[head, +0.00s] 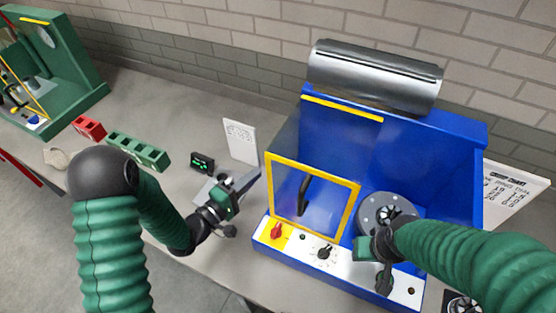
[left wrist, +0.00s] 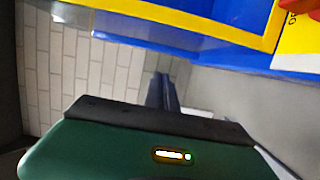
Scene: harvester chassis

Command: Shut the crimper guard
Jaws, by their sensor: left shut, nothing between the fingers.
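The blue crimper (head: 455,180) stands on the bench at right of centre in the head view. Its clear guard (head: 335,203) has a yellow frame and a black handle (head: 303,195). The guard stands across the left part of the front, while the right part, with the round crimp head (head: 372,207), is uncovered. My left gripper (head: 248,181) is shut and empty, just left of the guard frame and apart from its handle. Its dark fingers (left wrist: 162,92) show in the left wrist view, below the yellow edge (left wrist: 205,22). My right gripper (head: 376,246) is before the crimp head; its fingers are unclear.
The front panel holds a red knob (head: 277,231) and a black knob (head: 324,251). A white card (head: 240,141) and small display (head: 202,162) stand behind my left gripper. Green (head: 138,150) and red (head: 89,128) blocks lie farther left. A green machine (head: 75,60) stands at far left.

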